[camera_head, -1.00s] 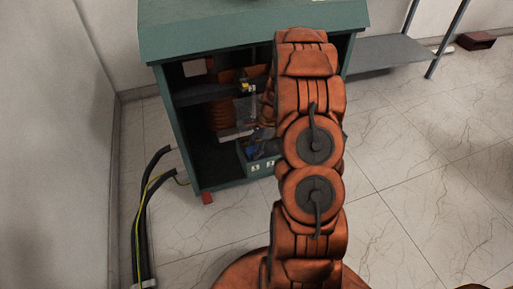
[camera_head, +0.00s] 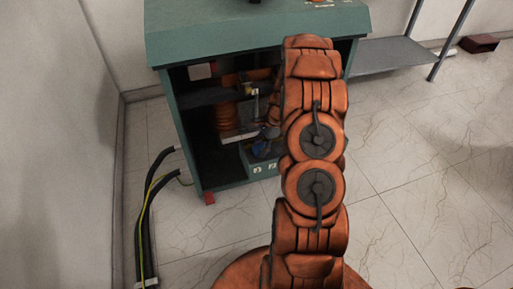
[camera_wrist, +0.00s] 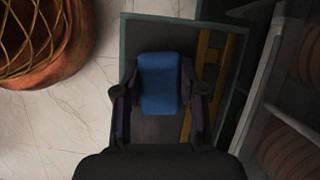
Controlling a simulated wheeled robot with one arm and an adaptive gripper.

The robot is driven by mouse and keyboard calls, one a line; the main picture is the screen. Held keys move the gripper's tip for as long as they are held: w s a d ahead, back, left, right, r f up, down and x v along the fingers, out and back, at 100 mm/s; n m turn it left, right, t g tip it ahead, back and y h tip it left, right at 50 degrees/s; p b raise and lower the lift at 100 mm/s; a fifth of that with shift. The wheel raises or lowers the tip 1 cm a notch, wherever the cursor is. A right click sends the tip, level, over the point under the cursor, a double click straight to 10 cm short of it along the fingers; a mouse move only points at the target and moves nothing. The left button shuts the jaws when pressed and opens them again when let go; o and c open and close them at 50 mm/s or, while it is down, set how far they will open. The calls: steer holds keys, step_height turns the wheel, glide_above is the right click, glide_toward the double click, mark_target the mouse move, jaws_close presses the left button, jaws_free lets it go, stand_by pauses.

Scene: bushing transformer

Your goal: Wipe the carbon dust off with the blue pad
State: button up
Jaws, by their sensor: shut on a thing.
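The blue pad (camera_wrist: 160,84) sits between the two dark fingers of my gripper (camera_wrist: 159,92) in the wrist view, and the gripper is shut on it. Pad and gripper are over a green-edged tray (camera_wrist: 124,35) with a dark inside. In the head view a small blue patch (camera_head: 262,147) shows inside the green cabinet (camera_head: 178,120), just above the tray (camera_head: 266,168); my arm hides most of the gripper there. An orange ribbed bushing (camera_head: 228,116) stands inside the cabinet above a pale ledge. I cannot make out carbon dust in either view.
A yellow object (camera_wrist: 205,60) lies in the tray beside the pad. Grey framing and orange ribbed parts (camera_wrist: 285,140) are close at the right in the wrist view. Black cables (camera_head: 146,205) run from the cabinet's left side. A grey shelf (camera_head: 395,54) stands right of the cabinet.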

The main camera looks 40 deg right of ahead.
mark_target(271, 151)
steer(key=shift+s+d+r+p, duration=0.1)
steer(key=shift+s+d+p, duration=0.15)
steer(key=shift+d, duration=0.65)
steer(key=shift+s+d+p, duration=0.1)
steer(key=shift+d+p, duration=0.1)
steer(key=shift+d, duration=0.7)
steer(key=shift+d, duration=0.1)
steer(key=shift+s+d, duration=0.15)
steer(key=shift+d, duration=0.3)
steer(key=shift+s+d+p, duration=0.2)
steer(key=shift+s+d, duration=0.05)
steer(key=shift+d, duration=0.4)
steer(key=shift+s+d+p, duration=0.25)
steer(key=shift+d, duration=0.35)
steer(key=shift+s+d+p, duration=0.2)
steer(key=shift+s+d, duration=0.05)
steer(key=shift+d, duration=0.4)
steer(key=shift+s+a, duration=0.1)
steer(key=shift+s, duration=0.1)
steer(key=shift+s+a+p, duration=0.15)
steer(key=shift+a+p, duration=0.15)
steer(key=shift+a, duration=0.05)
steer(key=shift+w+a, duration=0.2)
steer(key=shift+a, duration=0.35)
steer(key=shift+w+a, duration=0.15)
steer(key=shift+a, duration=0.4)
steer(key=shift+a+p, duration=0.15)
steer(key=shift+p, duration=0.15)
steer(key=shift+w+a, duration=0.1)
